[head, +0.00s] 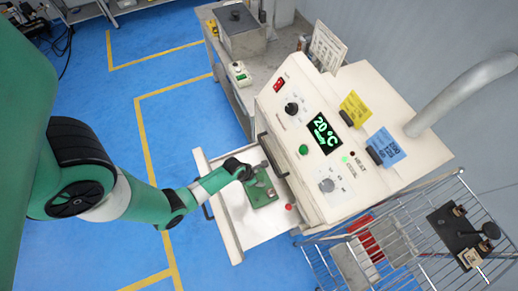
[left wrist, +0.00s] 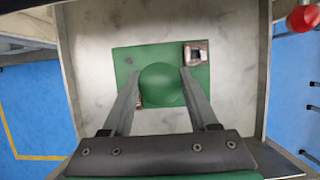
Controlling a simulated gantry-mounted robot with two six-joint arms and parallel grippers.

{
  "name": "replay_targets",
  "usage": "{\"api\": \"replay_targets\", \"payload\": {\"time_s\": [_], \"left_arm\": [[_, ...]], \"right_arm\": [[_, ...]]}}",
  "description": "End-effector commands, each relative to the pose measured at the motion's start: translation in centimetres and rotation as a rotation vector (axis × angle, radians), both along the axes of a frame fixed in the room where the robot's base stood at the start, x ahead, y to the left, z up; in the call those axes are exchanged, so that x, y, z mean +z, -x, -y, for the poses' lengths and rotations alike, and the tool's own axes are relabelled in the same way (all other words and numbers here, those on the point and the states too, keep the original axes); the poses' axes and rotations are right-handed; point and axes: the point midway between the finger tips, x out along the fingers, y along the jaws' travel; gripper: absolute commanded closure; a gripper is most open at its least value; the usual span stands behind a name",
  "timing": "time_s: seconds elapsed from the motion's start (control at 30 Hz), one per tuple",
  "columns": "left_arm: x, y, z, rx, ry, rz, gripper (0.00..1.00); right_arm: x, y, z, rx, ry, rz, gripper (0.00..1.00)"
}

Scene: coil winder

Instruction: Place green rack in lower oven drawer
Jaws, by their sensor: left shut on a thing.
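The green rack (head: 264,198) is a flat green plate inside the pulled-out lower oven drawer (head: 230,232). In the left wrist view, the rack (left wrist: 125,62) has a round green knob at its middle and a metal square fitting at its upper right corner. The drawer (left wrist: 232,90) has a pale floor around the rack. My left gripper (head: 258,180) comes down from the left over the drawer. In the left wrist view its fingers (left wrist: 162,85) are shut on the rack's knob. I cannot tell whether the rack's underside touches the drawer floor. My right gripper is out of view.
The oven's control panel (head: 300,115), reading 20 °C, rises behind the drawer. A red knob (head: 290,207) sits near the drawer's right side. A wire cart (head: 440,215) with a red rack and a black device stands at right. A bench (head: 262,70) is behind.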

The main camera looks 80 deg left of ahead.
Motion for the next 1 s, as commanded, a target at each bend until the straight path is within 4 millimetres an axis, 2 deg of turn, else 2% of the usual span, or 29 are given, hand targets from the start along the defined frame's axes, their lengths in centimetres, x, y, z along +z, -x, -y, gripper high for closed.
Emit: {"api": "replay_targets", "payload": {"time_s": [0.1, 0.3, 0.67, 0.7, 0.87, 1.0], "left_arm": [[-0.3, -0.2, 0.2, -0.001, -0.001, 0.002, 1.00], [-3.5, -0.3, 0.5, 0.001, 0.000, 0.002, 1.00], [-3.9, -0.3, 0.4, 0.000, 0.000, 0.002, 1.00], [-3.9, -0.2, 0.5, 0.000, 0.000, 0.001, 0.38], [-3.8, -0.2, 0.5, 0.000, 0.000, 0.001, 0.10], [-3.8, -0.2, 0.5, 0.000, 0.000, 0.001, 0.10]], "right_arm": [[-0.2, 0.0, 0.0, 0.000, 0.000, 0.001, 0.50], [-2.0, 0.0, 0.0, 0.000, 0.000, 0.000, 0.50], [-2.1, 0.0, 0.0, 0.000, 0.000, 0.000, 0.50], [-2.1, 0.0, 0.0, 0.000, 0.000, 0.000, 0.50], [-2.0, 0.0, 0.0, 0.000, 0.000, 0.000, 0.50], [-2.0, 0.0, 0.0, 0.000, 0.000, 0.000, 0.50]]}}
